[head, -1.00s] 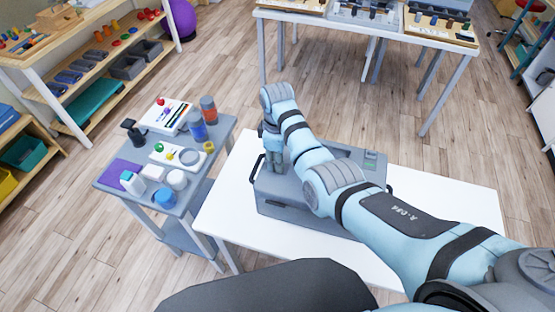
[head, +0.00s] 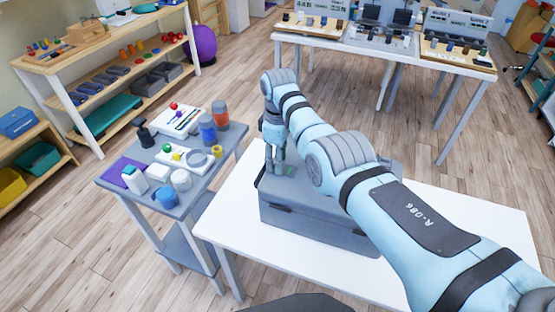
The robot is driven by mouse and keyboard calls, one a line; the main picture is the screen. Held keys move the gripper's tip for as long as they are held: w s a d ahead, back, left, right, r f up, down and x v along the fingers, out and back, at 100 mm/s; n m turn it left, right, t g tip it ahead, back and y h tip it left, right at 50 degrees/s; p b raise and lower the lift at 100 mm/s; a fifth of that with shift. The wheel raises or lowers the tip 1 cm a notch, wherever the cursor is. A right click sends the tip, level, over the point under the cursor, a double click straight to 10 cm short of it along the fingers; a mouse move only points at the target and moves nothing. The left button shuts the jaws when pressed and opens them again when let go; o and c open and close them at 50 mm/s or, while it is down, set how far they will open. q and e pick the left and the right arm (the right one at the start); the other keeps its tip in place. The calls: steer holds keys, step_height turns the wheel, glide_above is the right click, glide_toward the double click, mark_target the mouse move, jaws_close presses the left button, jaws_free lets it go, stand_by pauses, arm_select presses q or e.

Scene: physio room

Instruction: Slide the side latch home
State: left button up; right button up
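A grey case (head: 312,222) stands on the white table (head: 290,255). My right arm reaches across it from the lower right and hides much of its lid and right side. My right gripper (head: 275,160) points down at the case's left end, close to the lid. Its fingertips are small and partly merge with the case, so I cannot tell if they are open, shut or touching it. The side latch cannot be made out. My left gripper is not in view.
A grey trolley (head: 206,197) with bottles, jars and a purple pad stands close to the table's left. Wooden shelves (head: 120,75) are at the back left, and another table (head: 375,50) with trays is behind. The white table's front left is bare.

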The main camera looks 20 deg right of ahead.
steer(key=shift+w, duration=0.1)
step_height(320, 180, up, 12)
stand_by(0.5)
steer(key=shift+c, duration=0.5)
